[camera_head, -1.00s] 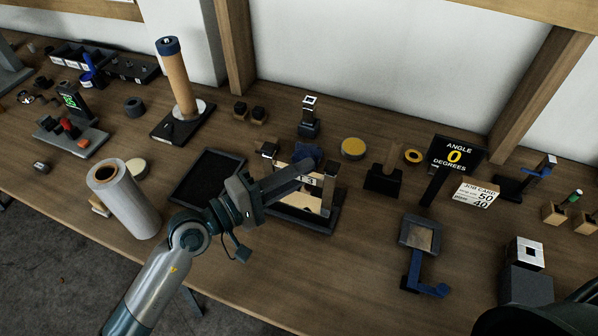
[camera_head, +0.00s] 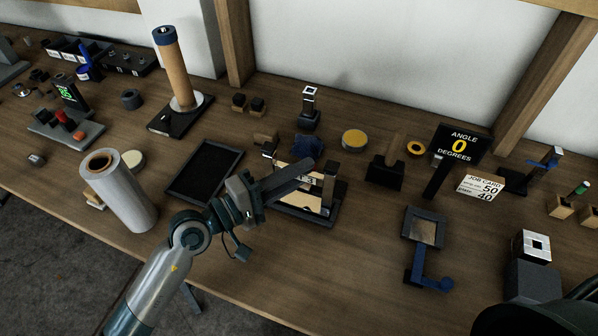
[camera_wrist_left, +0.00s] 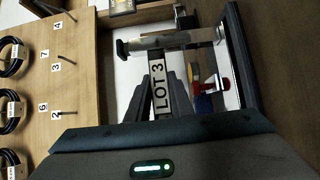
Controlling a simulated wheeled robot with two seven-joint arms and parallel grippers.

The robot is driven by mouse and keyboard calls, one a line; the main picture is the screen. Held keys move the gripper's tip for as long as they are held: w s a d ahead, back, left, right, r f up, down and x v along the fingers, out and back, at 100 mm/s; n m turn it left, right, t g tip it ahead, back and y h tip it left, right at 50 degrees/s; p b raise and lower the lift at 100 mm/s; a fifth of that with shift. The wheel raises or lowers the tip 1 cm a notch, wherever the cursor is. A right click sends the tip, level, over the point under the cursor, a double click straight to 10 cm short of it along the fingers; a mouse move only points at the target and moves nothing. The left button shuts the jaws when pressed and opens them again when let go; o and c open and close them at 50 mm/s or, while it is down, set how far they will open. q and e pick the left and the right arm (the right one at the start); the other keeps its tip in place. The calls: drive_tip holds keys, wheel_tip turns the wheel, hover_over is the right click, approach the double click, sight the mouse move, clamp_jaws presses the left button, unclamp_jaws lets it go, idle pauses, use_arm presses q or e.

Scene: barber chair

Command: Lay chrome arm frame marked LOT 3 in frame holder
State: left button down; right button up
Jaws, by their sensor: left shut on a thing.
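The chrome arm frame marked LOT 3 (camera_head: 306,180) is at the middle of the bench in the head view, over the dark frame holder (camera_head: 308,213). My left gripper (camera_head: 300,172) is shut on it; the fingers partly cover it. In the left wrist view the white LOT 3 label (camera_wrist_left: 172,90) sits between dark fingers, with a chrome bar (camera_wrist_left: 175,40) across the top. The holder's dark edge (camera_wrist_left: 242,60) runs along the right there. I cannot tell whether the frame touches the holder. My right gripper is not visible.
A black tray (camera_head: 203,172) lies left of the holder, and a silver roll (camera_head: 128,195) stands farther left. Bare bench lies in front of the holder.

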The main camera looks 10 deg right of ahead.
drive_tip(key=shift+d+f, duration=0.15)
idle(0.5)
use_arm(q)
drive_tip(key=c, duration=1.5)
unclamp_jaws()
drive_tip(key=shift+f, duration=0.15)
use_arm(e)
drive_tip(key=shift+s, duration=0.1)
